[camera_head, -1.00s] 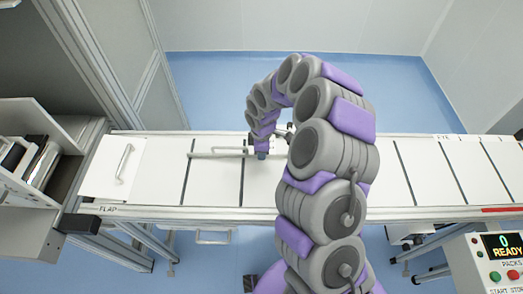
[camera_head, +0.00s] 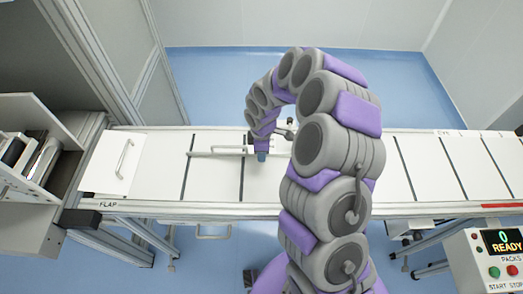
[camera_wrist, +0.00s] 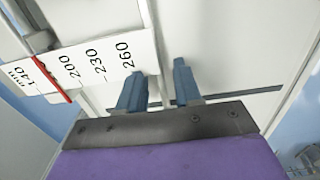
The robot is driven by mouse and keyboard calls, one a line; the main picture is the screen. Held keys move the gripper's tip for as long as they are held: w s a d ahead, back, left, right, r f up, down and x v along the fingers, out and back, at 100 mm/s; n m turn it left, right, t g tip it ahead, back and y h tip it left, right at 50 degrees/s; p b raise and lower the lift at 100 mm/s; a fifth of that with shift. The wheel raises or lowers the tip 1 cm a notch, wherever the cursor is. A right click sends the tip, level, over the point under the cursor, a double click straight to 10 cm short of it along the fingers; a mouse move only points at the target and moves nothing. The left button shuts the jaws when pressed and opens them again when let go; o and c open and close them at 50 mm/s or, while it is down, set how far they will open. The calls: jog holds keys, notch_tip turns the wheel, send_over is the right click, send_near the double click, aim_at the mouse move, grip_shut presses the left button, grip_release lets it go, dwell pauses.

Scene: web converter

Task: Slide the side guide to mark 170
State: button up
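The side guide (camera_head: 216,153) is a thin pale rail lying lengthwise above the white belt in the head view. My gripper (camera_head: 262,156) points down at its right end. In the wrist view my gripper (camera_wrist: 160,82) has two blue-grey fingers, apart, with a pale bar (camera_wrist: 151,25) running between them; no clear contact with either finger shows. A white scale (camera_wrist: 95,62) beside it carries 140, 200, 230 and 260. A red line (camera_wrist: 50,72) crosses the scale between 140 and 200; the 170 figure cannot be read.
A white plate with a handle (camera_head: 112,162) lies at the belt's left end, above the FLAP label. A control box (camera_head: 492,262) reading "0 READY" stands at lower right. My arm hides the belt's middle.

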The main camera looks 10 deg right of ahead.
jog(key=shift+o, duration=0.2)
notch_tip(320, 180, up, 17)
jog(key=p, duration=0.2)
jog(key=shift+r+p, duration=0.15)
jog(key=shift+p, duration=0.25)
jog(key=s+d+r+m, duration=0.2)
jog(key=s+m, duration=0.3)
jog(key=s, duration=0.6)
jog(key=s+d+r+m+g, duration=0.1)
jog(key=s+r+m, duration=0.3)
jog(key=s, duration=0.8)
jog(key=s+d+r+m, duration=0.3)
jog(key=s+m, duration=0.4)
jog(key=s, duration=0.5)
jog(key=shift+r+g, duration=0.4)
jog(key=shift+r, duration=0.2)
